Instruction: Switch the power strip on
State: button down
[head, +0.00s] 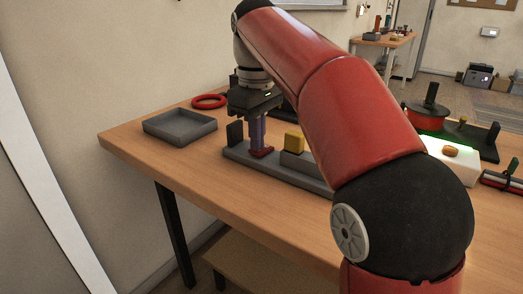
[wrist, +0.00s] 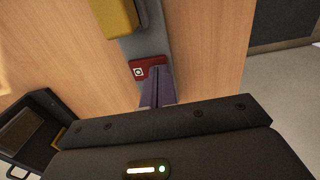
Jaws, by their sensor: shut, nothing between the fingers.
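The power strip (head: 237,155) is a long grey bar lying on the table, partly hidden behind my arm. A red rocker switch (head: 266,153) sits near its left end. In the wrist view the switch (wrist: 150,72) shows a white ring mark, with its right part covered by my fingers. A yellow block (head: 294,138) stands on the strip to the right of the switch. My gripper (head: 257,150) points down with its purple-grey fingers closed together and empty. In the wrist view the fingertips (wrist: 156,74) are right at the switch; I cannot tell whether they touch it.
A grey open tray (head: 180,132) and a red ring (head: 209,101) lie at the table's left and back. A red spool (head: 427,115) and a white box (head: 452,163) stand to the right. Bare wood (head: 195,175) lies in front of the strip.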

jog(key=shift+f, duration=0.35)
jog(key=shift+r, duration=0.15)
notch_tip(320, 180, up, 5)
jog(key=p, duration=0.5)
jog(key=shift+r, duration=0.85)
